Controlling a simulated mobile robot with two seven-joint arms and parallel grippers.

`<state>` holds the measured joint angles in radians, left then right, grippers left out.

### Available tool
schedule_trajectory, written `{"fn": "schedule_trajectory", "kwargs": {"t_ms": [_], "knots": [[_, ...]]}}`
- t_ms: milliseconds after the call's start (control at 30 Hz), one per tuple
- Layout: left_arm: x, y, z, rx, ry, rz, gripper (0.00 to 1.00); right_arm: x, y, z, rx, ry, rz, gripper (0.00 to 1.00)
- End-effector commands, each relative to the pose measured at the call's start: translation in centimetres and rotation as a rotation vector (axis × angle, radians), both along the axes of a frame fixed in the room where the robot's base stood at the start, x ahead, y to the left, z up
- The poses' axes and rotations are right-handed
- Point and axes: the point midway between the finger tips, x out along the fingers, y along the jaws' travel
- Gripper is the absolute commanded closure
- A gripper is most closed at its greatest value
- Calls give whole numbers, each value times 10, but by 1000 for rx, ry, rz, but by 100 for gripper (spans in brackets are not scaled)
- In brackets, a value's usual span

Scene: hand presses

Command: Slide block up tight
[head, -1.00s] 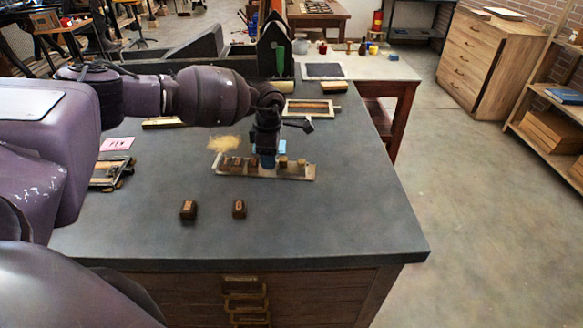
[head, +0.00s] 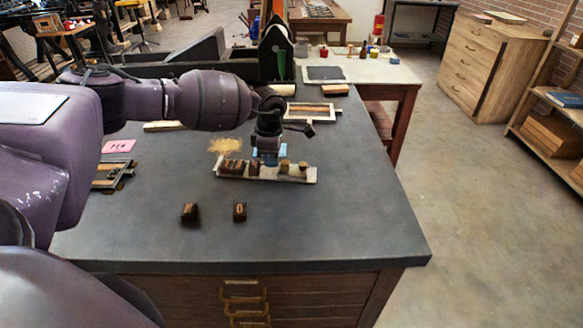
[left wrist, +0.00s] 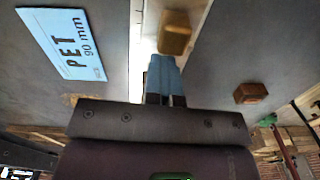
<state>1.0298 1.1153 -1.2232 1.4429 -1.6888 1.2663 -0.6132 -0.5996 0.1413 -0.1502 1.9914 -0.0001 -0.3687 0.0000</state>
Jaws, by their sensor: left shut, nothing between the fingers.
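A narrow light tray (head: 268,178) lies on the grey bench top in the head view, with several small brown blocks in a row on it. Three blocks, among them a dark one (head: 238,167), stand at its left; a tan block (head: 284,166) and a small end piece (head: 303,167) stand at its right. My left gripper (head: 270,158), with blue fingers, is shut and empty over the gap between these groups. In the left wrist view its fingertips (left wrist: 165,68) are close to a brown block (left wrist: 174,32); contact cannot be told. My right gripper is out of view.
Two loose dark blocks (head: 190,213) (head: 240,211) stand in front of the tray. A PET 90 mm card (left wrist: 65,45) lies beside the tray. A pink card (head: 118,146) and a metal frame (head: 112,176) lie at the left. The front right bench top is clear.

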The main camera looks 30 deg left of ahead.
Motion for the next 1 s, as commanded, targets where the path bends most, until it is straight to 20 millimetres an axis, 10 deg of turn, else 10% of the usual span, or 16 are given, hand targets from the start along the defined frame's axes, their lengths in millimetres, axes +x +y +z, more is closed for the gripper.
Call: {"fn": "schedule_trajectory", "kwargs": {"t_ms": [1000], "knots": [[19,-46,-3,-3,3,-3,100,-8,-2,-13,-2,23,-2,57]]}}
